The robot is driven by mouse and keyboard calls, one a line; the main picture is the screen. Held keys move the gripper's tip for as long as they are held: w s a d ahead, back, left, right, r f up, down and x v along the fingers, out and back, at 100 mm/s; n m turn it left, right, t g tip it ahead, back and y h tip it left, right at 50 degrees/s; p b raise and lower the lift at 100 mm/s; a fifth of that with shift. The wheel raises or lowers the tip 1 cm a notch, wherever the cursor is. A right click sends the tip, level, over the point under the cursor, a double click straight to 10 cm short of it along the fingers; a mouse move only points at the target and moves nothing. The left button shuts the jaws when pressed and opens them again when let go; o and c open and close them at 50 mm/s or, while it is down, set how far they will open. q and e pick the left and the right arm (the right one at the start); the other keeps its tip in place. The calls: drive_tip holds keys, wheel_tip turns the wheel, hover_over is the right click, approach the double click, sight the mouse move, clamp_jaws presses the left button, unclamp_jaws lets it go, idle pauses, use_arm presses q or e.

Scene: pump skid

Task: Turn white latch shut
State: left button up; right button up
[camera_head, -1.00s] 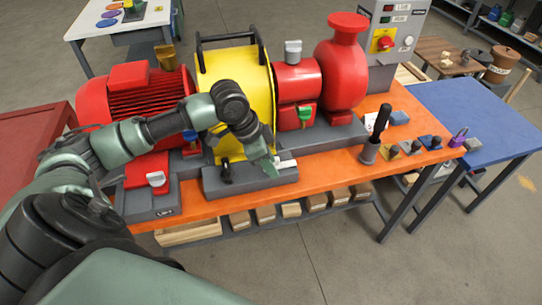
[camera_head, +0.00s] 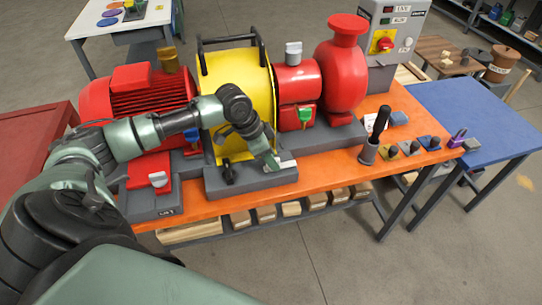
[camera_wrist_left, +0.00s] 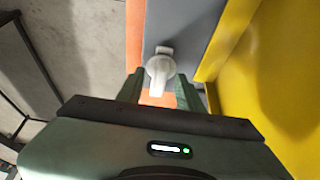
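The white latch (camera_wrist_left: 160,68) sits on a grey base block, between the two fingers of my left gripper (camera_wrist_left: 161,92) in the left wrist view. Its rounded hub faces the camera, and a short lever points toward the gripper palm. The fingers are apart on either side of it, with narrow gaps showing. In the head view my left gripper (camera_head: 272,162) points down at the front of the grey base (camera_head: 250,184) under the yellow guard, and part of the white latch (camera_head: 287,164) shows beside its tip. My right gripper is not in view.
The yellow guard (camera_head: 238,80) stands close behind the gripper. A black latch (camera_head: 228,174) is on the same base, to the left. A red motor (camera_head: 150,100) and red pump (camera_head: 342,75) flank the guard. The orange bench (camera_head: 330,172) is clear in front.

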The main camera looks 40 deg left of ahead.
use_arm(q)
clamp_jaws()
idle(1.4)
